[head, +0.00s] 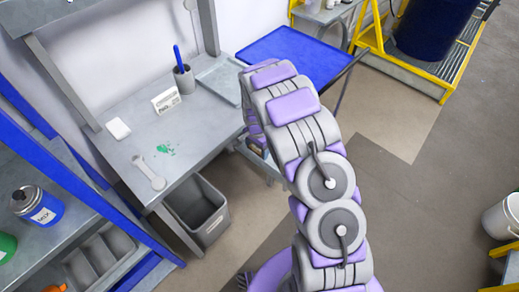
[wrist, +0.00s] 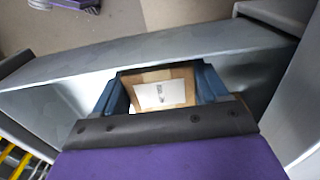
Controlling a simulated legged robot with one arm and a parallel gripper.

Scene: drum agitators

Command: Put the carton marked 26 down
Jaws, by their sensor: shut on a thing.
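My gripper (wrist: 162,88) shows in the wrist view, its two blue fingers on either side of a tan cardboard carton (wrist: 183,76). It is shut on this carton. The carton has a white label on the face toward the camera; the mark on it is too small to read. A grey metal surface (wrist: 60,90) spreads around and behind the carton; I cannot tell whether the carton touches it. In the head view my arm hides most of the gripper and carton.
A grey bin (head: 197,212) stands beneath. A blue-topped cart (head: 290,48) is behind my arm.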

